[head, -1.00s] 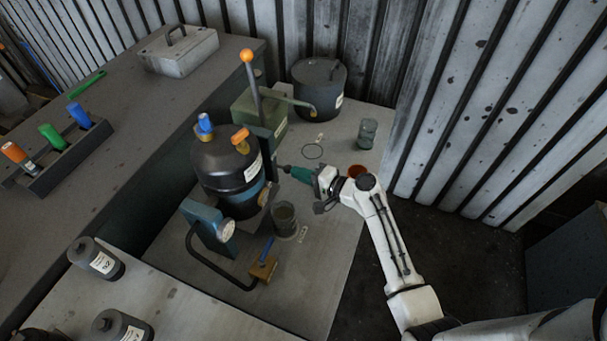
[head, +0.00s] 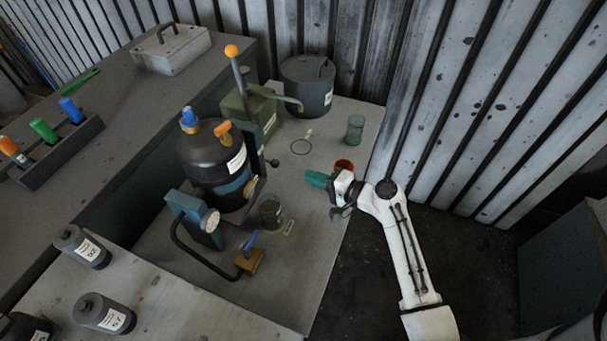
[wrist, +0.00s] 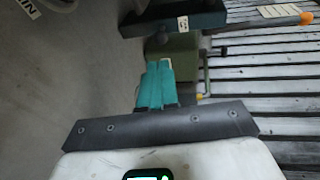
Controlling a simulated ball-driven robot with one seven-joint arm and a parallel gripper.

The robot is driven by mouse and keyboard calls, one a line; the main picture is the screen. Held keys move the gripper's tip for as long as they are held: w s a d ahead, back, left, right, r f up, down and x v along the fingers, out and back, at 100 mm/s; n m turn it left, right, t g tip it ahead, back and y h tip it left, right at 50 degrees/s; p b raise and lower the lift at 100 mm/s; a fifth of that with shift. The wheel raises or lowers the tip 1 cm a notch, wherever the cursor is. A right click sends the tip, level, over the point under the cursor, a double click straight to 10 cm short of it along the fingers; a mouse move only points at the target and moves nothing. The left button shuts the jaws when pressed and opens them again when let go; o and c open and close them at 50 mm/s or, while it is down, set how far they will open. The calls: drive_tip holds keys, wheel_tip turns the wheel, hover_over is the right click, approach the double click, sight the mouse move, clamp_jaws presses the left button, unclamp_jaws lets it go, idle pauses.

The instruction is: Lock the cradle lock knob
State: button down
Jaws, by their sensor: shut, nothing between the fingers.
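A black vessel (head: 212,155) sits in a blue cradle (head: 240,190) on the grey bench. A small dark round knob (head: 272,163) sticks out at the cradle's right side; I take it for the lock knob, and whether it is locked cannot be told. My gripper (head: 308,178), with teal fingers, is right of the knob and clearly apart from it, over the bench's right part. In the wrist view the gripper (wrist: 158,68) is shut and empty, its fingers together. A dark cradle upright (wrist: 175,24) with a white label lies beyond them.
A green box (head: 240,108) with an orange-tipped lever (head: 232,52) stands behind the vessel. A dark pot (head: 308,88), a glass jar (head: 354,128) and an orange-brown cup (head: 344,165) are nearby. A jar (head: 270,212) and a blue-handled valve (head: 250,255) stand in front. The wall bounds the right.

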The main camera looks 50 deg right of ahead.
drive_tip(key=v, duration=0.5)
drive_tip(key=shift+b, duration=0.3)
drive_tip(key=s+a+f+n+g, duration=0.2)
drive_tip(key=a+n+g, duration=0.1)
drive_tip(key=a, duration=0.1)
drive_tip(key=s+a+f+n+g+y, duration=0.1)
drive_tip(key=s+a+f+n+g, duration=0.1)
drive_tip(key=a+n, duration=0.1)
drive_tip(key=s+a+f+n+g+y, duration=0.1)
drive_tip(key=s+a+f+n+g, duration=0.1)
drive_tip(key=a, duration=0.4)
drive_tip(key=shift+s+n+g, duration=0.65)
drive_tip(key=shift+n+g, duration=0.15)
drive_tip(key=shift+n, duration=0.2)
drive_tip(key=s+r+n+g+h, duration=0.2)
drive_tip(key=s+n+g+h, duration=0.2)
drive_tip(key=s, duration=0.7)
drive_tip(key=shift+s+a+r+n+g+h, duration=0.15)
drive_tip(key=shift+s+a+n+g+h, duration=0.2)
drive_tip(key=shift+n+g, duration=0.65)
drive_tip(key=c, duration=1.8)
unclamp_jaws()
drive_tip(key=shift+w, duration=0.1)
